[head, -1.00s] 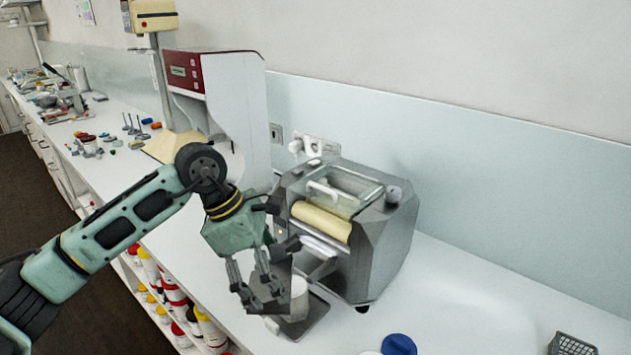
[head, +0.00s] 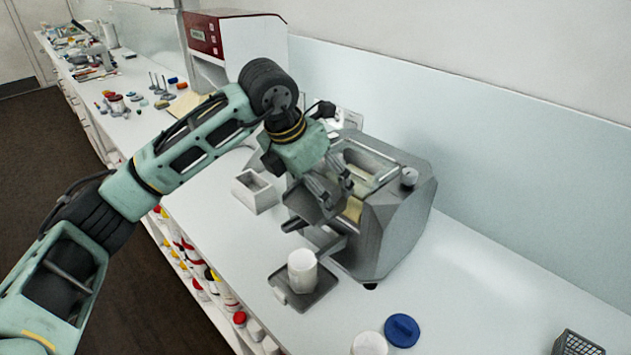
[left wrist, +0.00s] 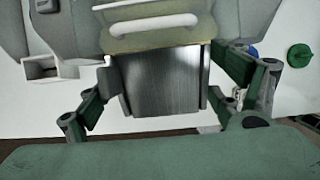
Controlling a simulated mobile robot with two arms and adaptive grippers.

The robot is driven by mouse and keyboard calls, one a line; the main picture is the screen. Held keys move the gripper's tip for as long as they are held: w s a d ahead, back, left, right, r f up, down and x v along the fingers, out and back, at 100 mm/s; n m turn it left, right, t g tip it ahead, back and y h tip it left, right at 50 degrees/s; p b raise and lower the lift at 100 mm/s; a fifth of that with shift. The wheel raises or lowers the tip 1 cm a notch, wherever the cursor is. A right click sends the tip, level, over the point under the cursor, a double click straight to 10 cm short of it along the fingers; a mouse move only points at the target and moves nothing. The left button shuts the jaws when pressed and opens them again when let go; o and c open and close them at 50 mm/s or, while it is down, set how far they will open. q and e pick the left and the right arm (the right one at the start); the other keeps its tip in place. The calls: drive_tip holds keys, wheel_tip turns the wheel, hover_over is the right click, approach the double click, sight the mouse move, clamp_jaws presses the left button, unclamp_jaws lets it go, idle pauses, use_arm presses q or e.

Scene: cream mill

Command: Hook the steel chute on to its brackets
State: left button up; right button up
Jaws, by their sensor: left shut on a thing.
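My left gripper (head: 328,192) is at the front of the grey mill (head: 392,228), its fingers shut on the steel chute (head: 330,240). In the left wrist view the chute (left wrist: 165,82) is a brushed metal plate with raised dark side edges, between my left gripper's fingers (left wrist: 165,105). Its upper end lies close against the mill's front, below the cream roller and white handle (left wrist: 150,25). I cannot tell whether it touches the brackets, which are hidden. My right gripper is not in view.
A white cup (head: 302,272) stands on a dark tray (head: 318,291) below the chute. A white open box (head: 254,191) is left of the mill. A blue lid (head: 402,330) and a white jar (head: 369,343) lie in front. A grey basket (head: 577,344) is at right.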

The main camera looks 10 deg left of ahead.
use_arm(q)
drive_tip(key=shift+f, duration=0.55)
wheel_tip(320, 180, down, 5)
drive_tip(key=b, duration=0.3)
drive_tip(key=shift+w+r, duration=0.15)
drive_tip(key=shift+f, duration=0.2)
drive_tip(key=shift+s+b, duration=0.2)
drive_tip(key=shift+b, duration=0.15)
drive_tip(key=shift+w, duration=0.1)
drive_tip(key=shift+r, duration=0.1)
drive_tip(key=shift+b, duration=0.45)
drive_tip(key=shift+f+b, duration=0.45)
drive_tip(key=shift+f, duration=0.1)
idle(0.5)
drive_tip(key=shift+f+b, duration=0.35)
drive_tip(key=shift+b, duration=0.2)
idle(1.0)
